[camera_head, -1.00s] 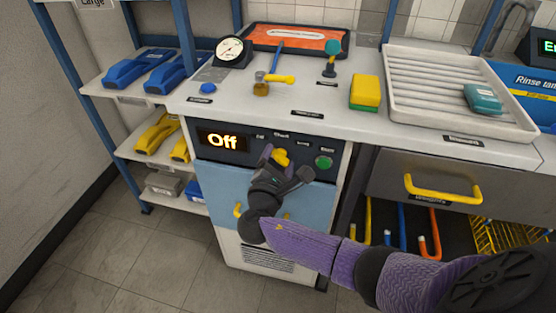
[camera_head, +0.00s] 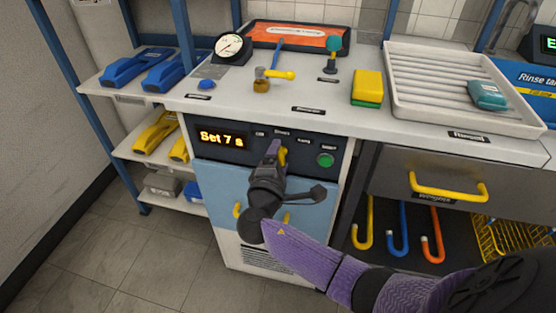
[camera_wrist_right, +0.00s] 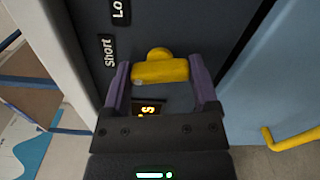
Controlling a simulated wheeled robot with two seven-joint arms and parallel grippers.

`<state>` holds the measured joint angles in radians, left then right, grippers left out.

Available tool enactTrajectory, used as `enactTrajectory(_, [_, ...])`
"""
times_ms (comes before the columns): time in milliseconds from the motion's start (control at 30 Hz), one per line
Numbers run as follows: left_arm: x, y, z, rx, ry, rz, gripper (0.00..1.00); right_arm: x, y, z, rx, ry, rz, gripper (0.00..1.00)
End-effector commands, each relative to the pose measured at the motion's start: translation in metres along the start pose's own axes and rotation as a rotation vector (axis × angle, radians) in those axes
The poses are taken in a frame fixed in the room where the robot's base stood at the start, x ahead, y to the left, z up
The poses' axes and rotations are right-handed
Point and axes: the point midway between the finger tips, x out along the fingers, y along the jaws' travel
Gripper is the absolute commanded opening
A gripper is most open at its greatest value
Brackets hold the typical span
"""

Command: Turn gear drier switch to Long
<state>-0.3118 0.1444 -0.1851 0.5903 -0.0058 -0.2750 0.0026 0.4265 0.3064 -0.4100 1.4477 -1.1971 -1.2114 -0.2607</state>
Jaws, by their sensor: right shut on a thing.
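The drier's dark control panel (camera_head: 212,151) is on the front of the cabinet. Its display (camera_head: 221,138) reads "Set 7 s". The yellow switch knob (camera_head: 284,157) is mostly behind my right gripper (camera_head: 276,150) in the head view. In the right wrist view the yellow knob (camera_wrist_right: 160,71) sits between both fingers of the right gripper (camera_wrist_right: 158,73), which is shut on it. The "Short" label (camera_wrist_right: 108,50) is beside the knob, and part of the "Long" label (camera_wrist_right: 120,11) is farther up. My left gripper is not in view.
A green button (camera_head: 325,160) is right of the knob. A blue drier door (camera_head: 215,190) is below the panel. The counter above holds a gauge (camera_head: 231,46), a yellow sponge (camera_head: 367,87) and a white tray (camera_head: 450,118). A yellow drawer handle (camera_head: 447,192) is to the right.

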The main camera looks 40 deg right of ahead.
Motion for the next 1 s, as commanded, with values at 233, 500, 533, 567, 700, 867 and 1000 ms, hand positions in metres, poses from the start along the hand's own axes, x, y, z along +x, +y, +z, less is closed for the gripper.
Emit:
enactTrajectory(233, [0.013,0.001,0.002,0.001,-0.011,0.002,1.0,-0.001,-0.005,-0.002,0.229,0.001,-0.006,0.18])
enactTrajectory(500, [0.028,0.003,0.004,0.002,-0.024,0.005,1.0,-0.001,-0.006,-0.002,0.486,0.001,-0.006,0.18])
enactTrajectory(533, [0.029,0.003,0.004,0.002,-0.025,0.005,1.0,-0.001,-0.006,-0.002,0.514,0.001,-0.007,0.18])
enactTrajectory(567, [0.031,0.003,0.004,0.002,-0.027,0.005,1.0,-0.001,-0.006,-0.002,0.543,0.0,-0.007,0.18])
enactTrajectory(700, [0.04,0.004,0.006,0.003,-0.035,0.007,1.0,-0.001,-0.006,-0.002,0.675,0.0,-0.006,0.18])
enactTrajectory(867, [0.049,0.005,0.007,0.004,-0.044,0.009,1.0,-0.001,-0.006,-0.002,0.815,0.0,-0.007,0.18])
enactTrajectory(1000, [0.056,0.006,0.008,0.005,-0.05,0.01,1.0,-0.001,-0.005,-0.002,0.922,0.0,-0.006,0.18])
